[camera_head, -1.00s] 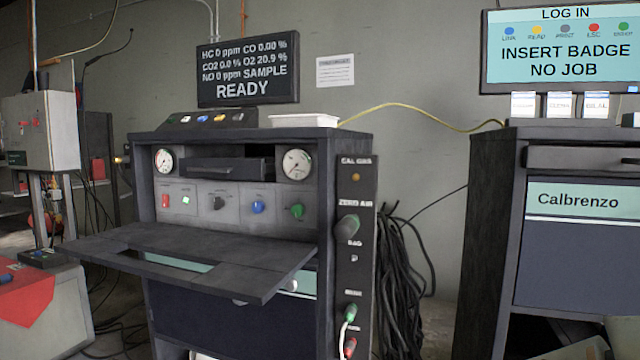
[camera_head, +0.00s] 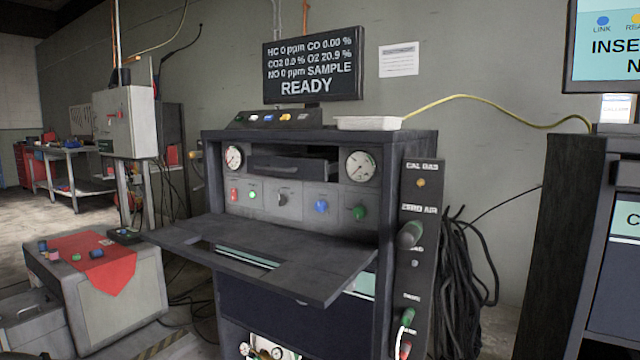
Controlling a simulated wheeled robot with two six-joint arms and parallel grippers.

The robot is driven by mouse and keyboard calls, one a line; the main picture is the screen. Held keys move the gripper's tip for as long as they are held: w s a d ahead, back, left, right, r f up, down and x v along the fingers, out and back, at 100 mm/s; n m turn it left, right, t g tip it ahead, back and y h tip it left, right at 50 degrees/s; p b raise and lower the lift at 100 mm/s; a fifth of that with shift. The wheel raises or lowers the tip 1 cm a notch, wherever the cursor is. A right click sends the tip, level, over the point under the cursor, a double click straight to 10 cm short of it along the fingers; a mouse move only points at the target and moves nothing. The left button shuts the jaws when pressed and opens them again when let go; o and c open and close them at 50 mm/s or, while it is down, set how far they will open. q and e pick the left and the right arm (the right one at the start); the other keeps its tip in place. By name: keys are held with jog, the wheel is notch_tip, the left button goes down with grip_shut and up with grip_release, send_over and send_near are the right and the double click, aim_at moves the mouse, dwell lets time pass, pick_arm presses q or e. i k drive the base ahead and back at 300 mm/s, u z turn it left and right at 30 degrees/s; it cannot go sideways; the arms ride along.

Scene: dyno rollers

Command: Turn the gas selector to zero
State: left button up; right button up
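The gas selector panel (camera_head: 407,285) is a dark vertical strip on the right side of the analyser cabinet (camera_head: 392,190). It bears the labels "CAL GAS" and "ZERO AIR", with a third label partly hidden lower down. A grey-green selector knob (camera_head: 410,234) sticks out just below "ZERO AIR" and covers part of the panel. I cannot tell exactly which way its pointer faces. A screen (camera_head: 313,66) above the cabinet reads "SAMPLE" and "READY". Neither of my grippers shows.
A fold-down shelf (camera_head: 320,278) juts out from the cabinet front. Black cables (camera_head: 465,285) hang right of the panel, beside a second dark cabinet (camera_head: 560,230). A grey box with a red cloth (camera_head: 105,270) stands at left. Some floor shows at far left.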

aim_at(283, 199)
jog(key=u, duration=3.65)
jog(key=k, duration=1.9)
jog(key=z, duration=1.7)
jog(key=i, duration=0.95)
jog(key=z, duration=0.1)
